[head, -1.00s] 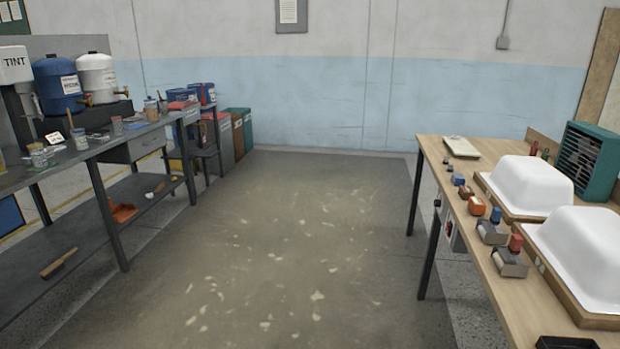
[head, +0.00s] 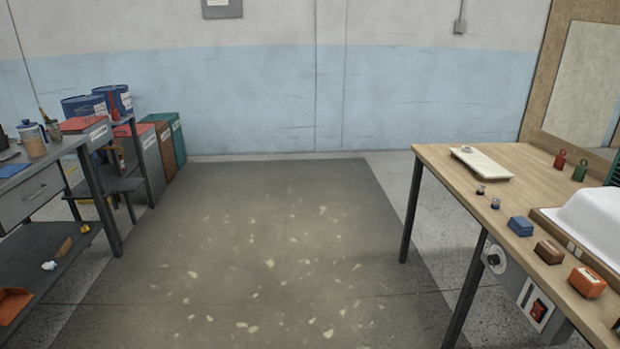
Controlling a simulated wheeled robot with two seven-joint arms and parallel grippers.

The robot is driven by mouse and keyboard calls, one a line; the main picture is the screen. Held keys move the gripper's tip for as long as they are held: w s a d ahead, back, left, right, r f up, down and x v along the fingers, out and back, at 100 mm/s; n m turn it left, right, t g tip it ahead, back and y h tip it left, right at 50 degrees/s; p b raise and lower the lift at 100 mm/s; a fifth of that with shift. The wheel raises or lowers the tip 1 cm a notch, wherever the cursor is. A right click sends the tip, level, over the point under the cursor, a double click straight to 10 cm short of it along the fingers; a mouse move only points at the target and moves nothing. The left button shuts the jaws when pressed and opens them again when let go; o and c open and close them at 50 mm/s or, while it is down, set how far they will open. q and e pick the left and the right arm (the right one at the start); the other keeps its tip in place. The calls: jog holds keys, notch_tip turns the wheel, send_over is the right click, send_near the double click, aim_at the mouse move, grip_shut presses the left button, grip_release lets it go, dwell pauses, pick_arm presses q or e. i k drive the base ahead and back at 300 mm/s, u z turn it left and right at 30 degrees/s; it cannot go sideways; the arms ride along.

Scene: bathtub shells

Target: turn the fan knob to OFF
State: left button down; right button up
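A round pale dial with a dark knob (head: 493,259) is mounted under the left edge of the wooden table, at the right of the view. Its lettering and the setting it points to are too small to read. Beside it, lower and to the right, is a grey box with a red switch (head: 538,310). The teal fan (head: 614,172) shows only as a sliver at the right edge. Neither of my grippers is in view.
The wooden table (head: 450,160) holds a white tray (head: 481,163), small blocks and a white tub shell (head: 594,222). A grey workbench (head: 28,193) and several bins (head: 165,140) stand at left. The floor between is clear.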

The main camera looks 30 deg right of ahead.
aim_at(492, 258)
jog(key=z, duration=0.15)
jog(key=i, duration=2.55)
jog(key=z, duration=1.65)
jog(key=i, duration=1.15)
jog(key=z, duration=1.55)
jog(key=i, duration=0.4)
jog(key=z, duration=0.15)
